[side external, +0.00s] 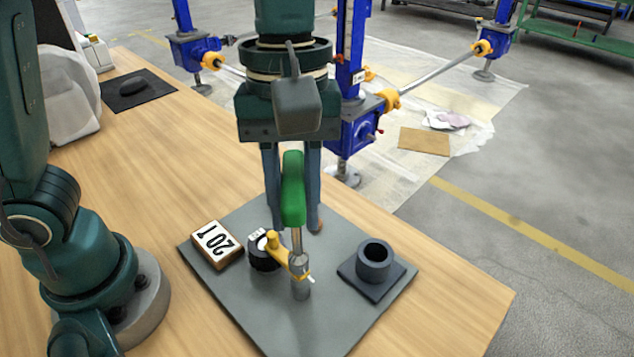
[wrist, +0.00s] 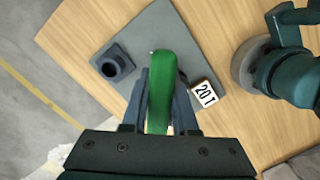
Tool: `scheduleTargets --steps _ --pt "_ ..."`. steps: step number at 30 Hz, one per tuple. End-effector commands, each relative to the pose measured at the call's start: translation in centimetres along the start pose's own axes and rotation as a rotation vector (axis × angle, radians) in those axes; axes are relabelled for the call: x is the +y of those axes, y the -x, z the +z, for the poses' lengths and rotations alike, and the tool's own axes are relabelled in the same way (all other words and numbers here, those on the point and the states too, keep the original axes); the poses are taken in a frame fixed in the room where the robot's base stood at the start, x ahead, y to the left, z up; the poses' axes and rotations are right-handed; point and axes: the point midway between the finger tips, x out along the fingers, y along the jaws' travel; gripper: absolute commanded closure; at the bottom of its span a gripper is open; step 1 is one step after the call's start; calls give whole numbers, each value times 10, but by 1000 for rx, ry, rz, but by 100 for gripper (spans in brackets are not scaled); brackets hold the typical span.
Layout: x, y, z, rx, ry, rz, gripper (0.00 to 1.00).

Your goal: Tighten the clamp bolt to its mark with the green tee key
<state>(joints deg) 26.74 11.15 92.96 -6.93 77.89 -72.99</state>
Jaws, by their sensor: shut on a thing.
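The green tee key (side external: 293,190) stands upright in my gripper (side external: 295,222), which is shut on its green handle. In the wrist view the handle (wrist: 162,90) lies between the fingers of my gripper (wrist: 163,115). The key's metal shank runs down to the yellow clamp arm (side external: 277,246) and a grey cylinder (side external: 300,289) below it. The clamp bolt is hidden where the shank ends, so I cannot tell whether the key is seated. A small white pointer shows there. A black round part (side external: 262,256) with a white label sits left of the shank. I cannot read the mark.
A grey plate (side external: 235,302) on the wooden table carries these parts. A "20T" block (side external: 216,244) stands at its left, and an empty dark round holder (side external: 374,264) on its right. Blue screw jacks (side external: 352,130) stand beyond the table. The table's front right is clear.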

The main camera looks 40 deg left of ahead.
Motion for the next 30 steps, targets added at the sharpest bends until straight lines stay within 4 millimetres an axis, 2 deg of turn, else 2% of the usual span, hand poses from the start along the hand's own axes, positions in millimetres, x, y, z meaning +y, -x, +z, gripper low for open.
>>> scheduleTargets --steps 7,17,30 --pt "1 11 1 1 0 4 100" --pt "0 13 2 0 0 3 100" --pt "2 68 8 1 -1 6 100"
